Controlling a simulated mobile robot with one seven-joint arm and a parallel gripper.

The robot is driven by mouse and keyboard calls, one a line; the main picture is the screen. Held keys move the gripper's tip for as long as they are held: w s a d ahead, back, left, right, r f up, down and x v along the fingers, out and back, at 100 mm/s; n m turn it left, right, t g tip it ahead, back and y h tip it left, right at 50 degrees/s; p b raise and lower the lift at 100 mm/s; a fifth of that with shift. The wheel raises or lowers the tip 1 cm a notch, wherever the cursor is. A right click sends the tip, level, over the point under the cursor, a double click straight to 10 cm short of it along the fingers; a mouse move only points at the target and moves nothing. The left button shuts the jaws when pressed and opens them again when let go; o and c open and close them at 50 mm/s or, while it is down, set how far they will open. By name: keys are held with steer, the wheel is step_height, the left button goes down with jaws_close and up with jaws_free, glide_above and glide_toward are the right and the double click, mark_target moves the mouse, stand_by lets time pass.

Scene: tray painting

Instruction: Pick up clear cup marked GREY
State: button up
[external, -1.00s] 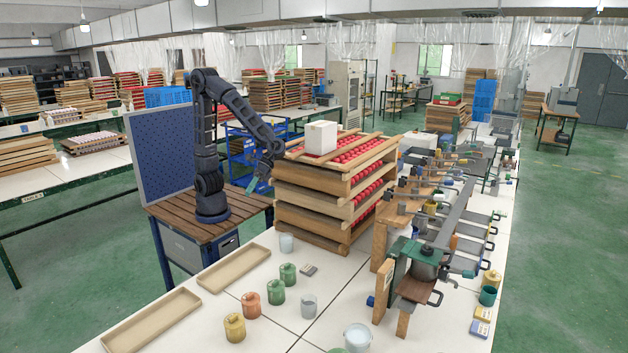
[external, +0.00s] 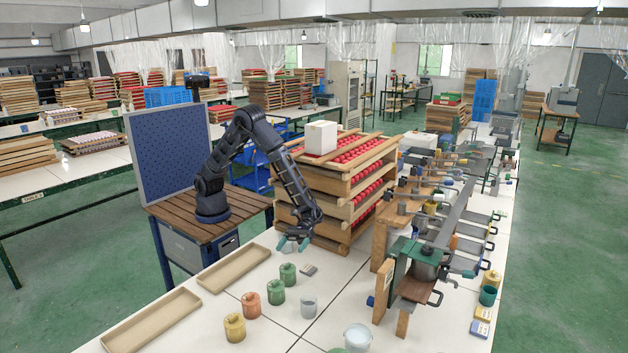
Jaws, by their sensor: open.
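A small clear cup (external: 291,248) stands on the white table in front of the stacked trays. My gripper (external: 292,244) is above and around it, pointing down. Its two green fingertips are apart, one on each side of the cup, and hide much of it. I cannot tell whether they touch it. A second clear cup (external: 309,308) stands nearer, and a larger clear cup (external: 357,338) stands at the front edge of the picture. No GREY marking is readable on any of them.
Two green jars (external: 288,274), an orange jar (external: 251,305) and a yellow jar (external: 235,328) stand nearby. Stacked wooden trays (external: 335,216) rise close behind my gripper. Two empty shallow trays (external: 232,268) lie at left. A clamp fixture (external: 425,265) stands at right.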

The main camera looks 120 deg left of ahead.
mark_target(310, 296)
steer(key=w+a+f+n+t, duration=0.1)
steer(key=w+f+n, duration=0.1)
steer(key=f, duration=0.3)
steer(key=w+a+f+n+t, duration=0.1)
steer(key=w+f+n+t, duration=0.1)
steer(key=f, duration=0.4)
steer(key=w+a+f+n+t, duration=0.1)
steer(key=w+f+n+t, duration=0.1)
steer(key=f, duration=0.4)
steer(key=shift+w, duration=0.9)
steer(key=shift+x, duration=5.35)
steer(key=shift+w+a, duration=0.1)
steer(key=c, duration=1.1)
